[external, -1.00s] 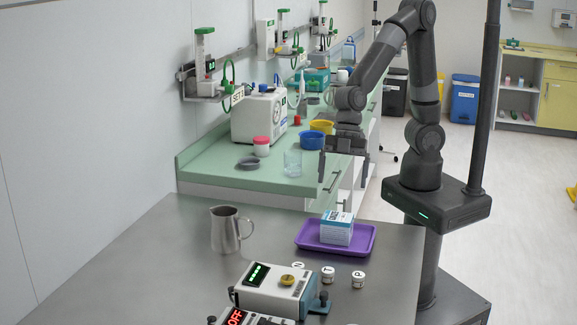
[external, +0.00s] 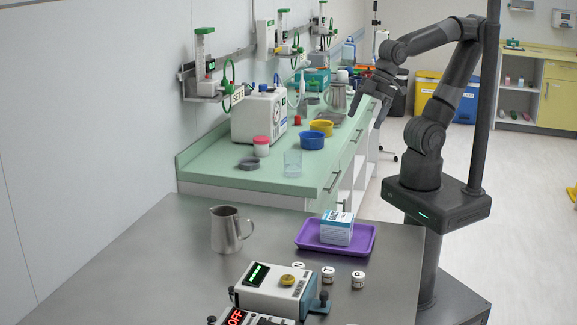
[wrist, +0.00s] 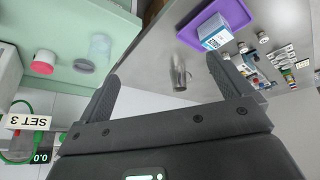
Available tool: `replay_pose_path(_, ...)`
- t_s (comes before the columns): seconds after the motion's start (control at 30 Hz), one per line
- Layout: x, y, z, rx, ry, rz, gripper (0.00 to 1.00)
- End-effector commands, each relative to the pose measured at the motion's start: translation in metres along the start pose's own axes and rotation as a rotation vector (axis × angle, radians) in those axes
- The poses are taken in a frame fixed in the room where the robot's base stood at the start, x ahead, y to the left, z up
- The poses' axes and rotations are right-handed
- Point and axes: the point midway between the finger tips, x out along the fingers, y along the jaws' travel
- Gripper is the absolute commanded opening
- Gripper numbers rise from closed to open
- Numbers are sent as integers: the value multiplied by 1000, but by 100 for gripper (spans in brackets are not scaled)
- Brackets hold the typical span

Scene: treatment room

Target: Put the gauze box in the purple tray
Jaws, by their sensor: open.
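The gauze box (external: 337,227), a small white and blue carton, rests in the purple tray (external: 365,248) on the steel table. In the wrist view the box (wrist: 214,35) also sits inside the tray (wrist: 193,28). My gripper (external: 379,108) is raised well away from the tray, beside the green counter's edge. Its two fingers are spread apart and nothing is between them, as the wrist view (wrist: 168,88) shows. The underside of the box is hidden inside the tray.
A steel jug (external: 228,230) stands left of the tray. Small labelled jars (external: 328,275) and a device (external: 275,290) are in front. The green counter (external: 215,170) holds a glass beaker (external: 292,163), a blue bowl (external: 312,140) and a yellow bowl (external: 322,127).

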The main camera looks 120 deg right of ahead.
Motion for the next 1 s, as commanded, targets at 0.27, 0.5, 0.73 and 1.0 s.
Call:
replay_pose_path(0.27, -19, 15, 29, 120, 28, -5, 96)
replay_pose_path(0.5, -20, 15, 30, 126, 27, -5, 96)
replay_pose_path(0.73, -20, 15, 30, 125, 27, -5, 96)
replay_pose_path(1.0, -20, 15, 30, 125, 27, -5, 96)
